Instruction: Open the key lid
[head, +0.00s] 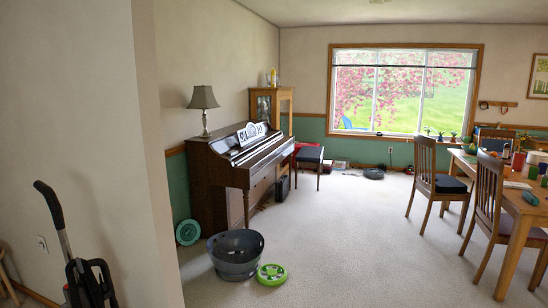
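A dark brown upright piano (220,181) stands against the left wall, beyond the near wall corner, seen at an angle from its near end. Sheet music (250,133) stands on it. The key lid (264,151) area runs along the front edge, with a light strip beside it. It is too small and oblique to tell whether the lid is open or shut. Neither of my grippers is in view, and nothing touches the piano front.
A grey basket (236,254) and a green round object (271,274) lie on the carpet before the piano. Chairs (424,168) and a table (515,198) are at right. Middle carpet (350,230) is clear. A wall (90,100) fills the near left.

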